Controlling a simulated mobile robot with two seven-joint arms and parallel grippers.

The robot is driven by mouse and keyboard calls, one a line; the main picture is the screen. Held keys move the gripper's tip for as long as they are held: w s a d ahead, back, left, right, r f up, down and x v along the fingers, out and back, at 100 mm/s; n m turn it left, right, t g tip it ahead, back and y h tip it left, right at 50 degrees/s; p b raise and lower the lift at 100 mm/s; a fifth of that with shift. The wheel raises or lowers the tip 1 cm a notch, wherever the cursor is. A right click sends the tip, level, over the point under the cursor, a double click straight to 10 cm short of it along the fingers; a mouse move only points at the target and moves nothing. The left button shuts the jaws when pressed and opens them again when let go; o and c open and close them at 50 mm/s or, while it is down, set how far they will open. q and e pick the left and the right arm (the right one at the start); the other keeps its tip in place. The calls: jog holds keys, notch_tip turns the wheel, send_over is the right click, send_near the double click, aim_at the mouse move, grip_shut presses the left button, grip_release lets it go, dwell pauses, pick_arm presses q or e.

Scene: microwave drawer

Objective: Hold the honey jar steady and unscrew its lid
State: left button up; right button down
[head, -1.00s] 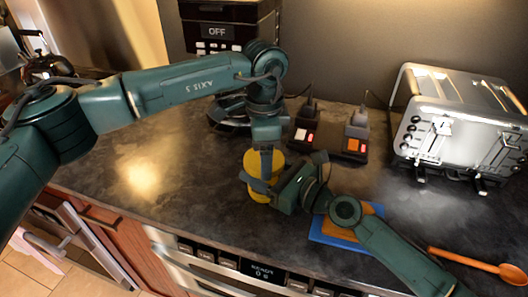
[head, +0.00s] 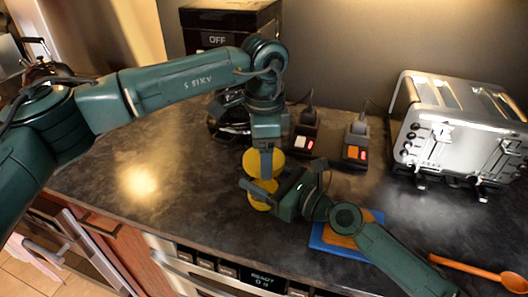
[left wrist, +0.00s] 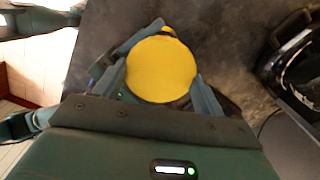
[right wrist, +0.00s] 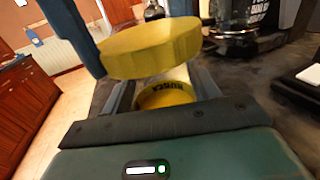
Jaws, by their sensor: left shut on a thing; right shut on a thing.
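In the head view the lid (head: 277,160) shows behind the left fingers and the jar (head: 258,205) shows below, mostly hidden by the grippers.
A steel toaster (head: 450,125) stands at the right. Two dark plugged-in devices (head: 355,150) and a black coffee maker (head: 228,118) are behind the grippers. A blue board (head: 325,238) lies under my right arm, with a wooden spoon (head: 480,270) further right. The counter's left part (head: 135,175) is clear.

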pick_arm(q)
jog(key=shift+r, duration=2)
pick_arm(e)
jog(key=shift+c, duration=1.5)
grip_release()
